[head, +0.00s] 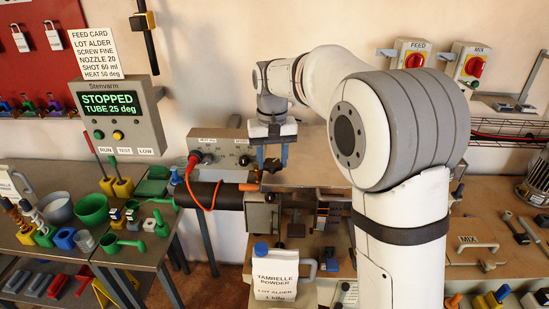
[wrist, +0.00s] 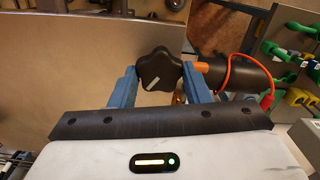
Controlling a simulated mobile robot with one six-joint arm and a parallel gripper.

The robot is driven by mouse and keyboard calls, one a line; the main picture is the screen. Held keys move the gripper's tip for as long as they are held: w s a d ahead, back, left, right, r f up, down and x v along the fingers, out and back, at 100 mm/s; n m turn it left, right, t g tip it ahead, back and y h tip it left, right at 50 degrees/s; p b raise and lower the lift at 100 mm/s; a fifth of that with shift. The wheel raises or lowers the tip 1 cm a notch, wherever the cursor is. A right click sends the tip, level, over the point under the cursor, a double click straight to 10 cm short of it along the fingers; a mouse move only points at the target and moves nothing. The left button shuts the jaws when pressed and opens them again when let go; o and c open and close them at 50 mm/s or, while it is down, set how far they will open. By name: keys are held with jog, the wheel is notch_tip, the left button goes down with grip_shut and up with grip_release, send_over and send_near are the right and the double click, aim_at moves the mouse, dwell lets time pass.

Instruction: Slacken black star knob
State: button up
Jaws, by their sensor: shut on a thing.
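The black star knob (wrist: 158,68) sits between the two blue fingers of my gripper (wrist: 161,74) in the wrist view. It has rounded lobes and a pale line mark on its face. The fingers are shut on it from both sides. In the head view my gripper (head: 272,158) points down, and the knob (head: 272,166) shows small and dark between the fingertips, partly hidden. The knob is close to an orange-tipped part (wrist: 201,67) at the end of the black barrel (wrist: 240,75).
A grey metal panel (wrist: 80,60) is close beside the knob in the wrist view. An orange cable (head: 192,185) loops over the black barrel (head: 215,194). The control screen (head: 108,104) reads STOPPED, TUBE 25 deg. A powder jug (head: 275,275) stands in front.

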aim_at(272, 162)
jog(key=o, duration=1)
jog(key=shift+c, duration=0.2)
notch_tip(272, 162, up, 8)
jog(key=shift+f+b, duration=0.25)
jog(key=shift+b, duration=0.25)
jog(key=shift+r, duration=0.15)
